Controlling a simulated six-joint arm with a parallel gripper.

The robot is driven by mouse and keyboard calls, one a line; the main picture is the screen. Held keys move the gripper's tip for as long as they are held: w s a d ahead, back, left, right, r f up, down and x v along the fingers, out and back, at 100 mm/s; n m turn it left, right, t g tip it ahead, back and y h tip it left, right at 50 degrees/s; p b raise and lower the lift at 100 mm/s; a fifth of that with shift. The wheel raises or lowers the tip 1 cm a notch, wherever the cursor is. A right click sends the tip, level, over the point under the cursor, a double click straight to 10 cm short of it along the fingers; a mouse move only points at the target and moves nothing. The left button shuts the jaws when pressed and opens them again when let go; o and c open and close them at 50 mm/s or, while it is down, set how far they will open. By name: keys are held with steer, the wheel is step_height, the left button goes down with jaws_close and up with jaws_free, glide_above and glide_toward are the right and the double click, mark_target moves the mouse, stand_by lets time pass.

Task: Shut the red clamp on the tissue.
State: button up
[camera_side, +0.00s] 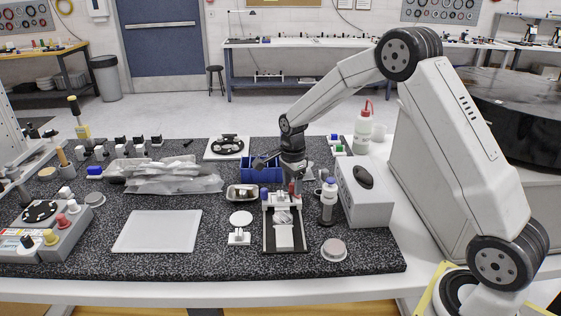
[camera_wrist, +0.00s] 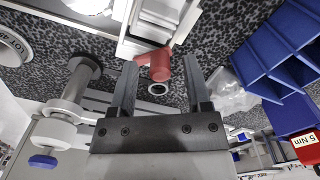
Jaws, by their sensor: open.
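The red clamp (camera_wrist: 158,63) shows in the wrist view between the tips of my two fingers, with a gap on each side. My gripper (camera_wrist: 160,60) is open and not closed on it. In the side view, my gripper (camera_side: 292,186) points down at the back of the mirror fixture (camera_side: 268,240), and a small part of the red clamp (camera_side: 292,189) shows below it. A crumpled pale piece, likely the tissue (camera_side: 283,217), lies on the fixture in front of the clamp. I cannot tell the clamp's exact contact with it.
Blue bins (camera_side: 262,170) stand behind, and a small metal tray (camera_side: 242,192) sits at left. A white board (camera_side: 158,231) lies farther left.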

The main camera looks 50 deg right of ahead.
steer(key=shift+f, duration=0.35)
jaws_close()
steer(key=shift+a+n, duration=0.15)
steer(key=shift+n, duration=0.6)
steer(key=shift+a+n, duration=0.15)
steer(key=shift+n, duration=0.6)
jaws_free()
